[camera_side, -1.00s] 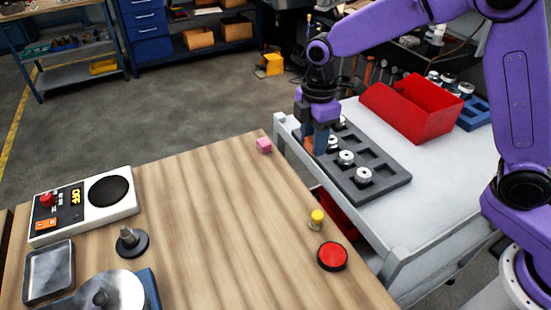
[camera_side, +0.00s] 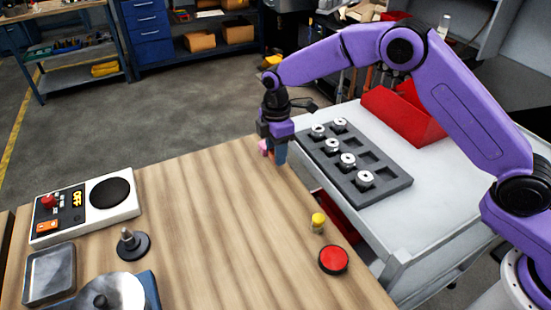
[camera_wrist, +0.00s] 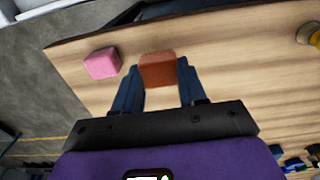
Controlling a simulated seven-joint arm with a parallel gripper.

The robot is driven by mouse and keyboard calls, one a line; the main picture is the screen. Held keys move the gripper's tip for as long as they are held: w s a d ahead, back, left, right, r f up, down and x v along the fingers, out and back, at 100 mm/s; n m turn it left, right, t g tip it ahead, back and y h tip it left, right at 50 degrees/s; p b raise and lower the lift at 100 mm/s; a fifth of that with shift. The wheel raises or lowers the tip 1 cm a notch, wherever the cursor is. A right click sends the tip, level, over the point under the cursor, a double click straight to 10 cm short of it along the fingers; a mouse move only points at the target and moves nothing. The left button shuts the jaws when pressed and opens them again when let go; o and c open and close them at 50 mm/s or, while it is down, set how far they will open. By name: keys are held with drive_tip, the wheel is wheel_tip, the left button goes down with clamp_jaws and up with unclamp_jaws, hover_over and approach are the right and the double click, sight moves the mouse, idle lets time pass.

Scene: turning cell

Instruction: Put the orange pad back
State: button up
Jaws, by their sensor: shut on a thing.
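My gripper (camera_side: 276,155) is over the far right corner of the wooden table, close beside a pink cube (camera_side: 265,146). In the wrist view my gripper (camera_wrist: 160,80) is shut on the orange pad (camera_wrist: 158,68), a small reddish-orange block between the blue fingers. The pink cube (camera_wrist: 102,63) lies on the table just left of the pad there, with a gap between them. In the side view the fingers mostly hide the pad. I cannot tell whether the pad touches the table.
A grey slotted tray (camera_side: 383,198) with several metal parts stands on the white cart. A yellow-topped piece (camera_side: 318,222) and a red button (camera_side: 333,260) are at the table's right edge. A control box (camera_side: 85,207) is at left. The table's middle is clear.

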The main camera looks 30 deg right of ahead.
drive_tip(key=shift+w+f, duration=0.1)
drive_tip(key=shift+f, duration=1.5)
drive_tip(key=shift+f, duration=0.1)
drive_tip(key=o, duration=1.1)
wheel_tip(320, 180, up, 11)
drive_tip(key=shift+f, duration=0.1)
drive_tip(key=shift+r, duration=0.7)
